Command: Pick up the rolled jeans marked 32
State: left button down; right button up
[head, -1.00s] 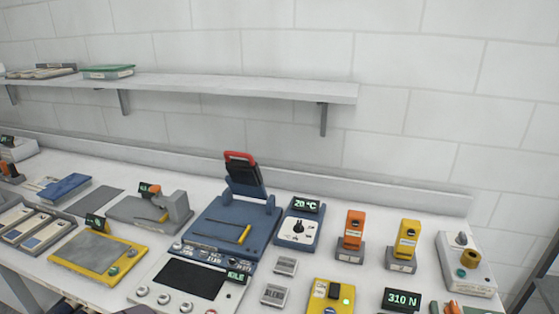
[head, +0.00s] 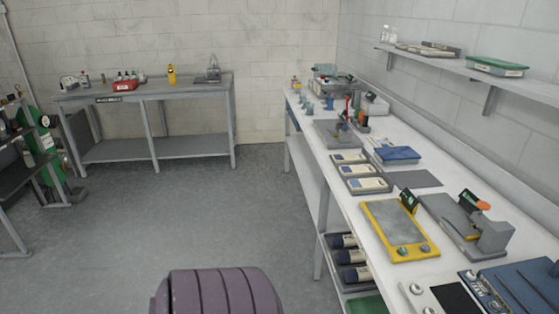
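Three dark navy rolls, which look like rolled jeans, lie stacked front to back on a shelf under the right-hand bench: the far roll (head: 342,241), the middle roll (head: 350,257) and the near roll (head: 356,274). Each has a pale mark at its left part, too small to read, so I cannot tell which is marked 32. Their right ends are hidden under the bench top. Neither of my grippers is in view.
The bench (head: 345,214) holds a yellow-framed pad (head: 399,230), grey trays and instruments. A green item (head: 369,305) lies below the rolls. Another bench (head: 145,92) stands at the back wall. The grey floor (head: 240,205) left of the rolls is clear.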

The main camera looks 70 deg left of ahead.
aim_at(351, 257)
jog(key=u, duration=1.6)
jog(key=i+j+z, duration=0.4)
jog(key=i+j, duration=0.2)
jog(key=j, duration=0.15)
jog(key=i+j+z, duration=0.2)
jog(key=j, duration=0.25)
jog(key=i, duration=0.05)
